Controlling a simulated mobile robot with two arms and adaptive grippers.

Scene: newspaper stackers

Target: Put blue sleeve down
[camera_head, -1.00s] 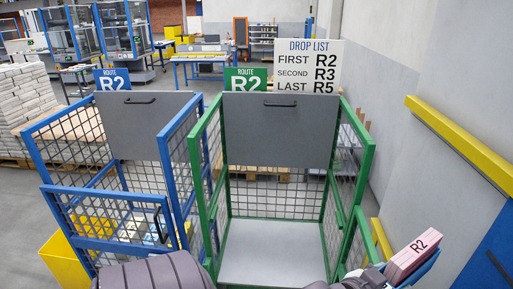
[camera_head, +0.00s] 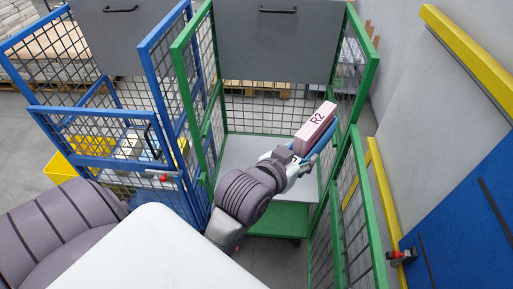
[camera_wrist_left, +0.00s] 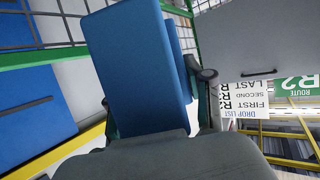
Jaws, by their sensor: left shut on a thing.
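My left gripper (camera_head: 297,164) is shut on a blue sleeve (camera_head: 326,143) that carries a pink bundle (camera_head: 314,128) marked R2. The sleeve is tilted and in the air, over the grey floor (camera_head: 240,152) of the green cage (camera_head: 361,78), towards its right side. I cannot tell how far it is above that floor. The left wrist view shows the blue sleeve (camera_wrist_left: 137,65) close up between the fingers (camera_wrist_left: 203,100), hiding what lies beyond. The visible part of the cage floor is empty. My right gripper is not in view.
A blue cage (camera_head: 157,62) stands just left of the green one. The green cage's right front gate (camera_head: 360,185) swings out towards me. A grey wall with a yellow rail (camera_head: 461,55) is at the right. A yellow bin (camera_head: 60,168) stands at the lower left.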

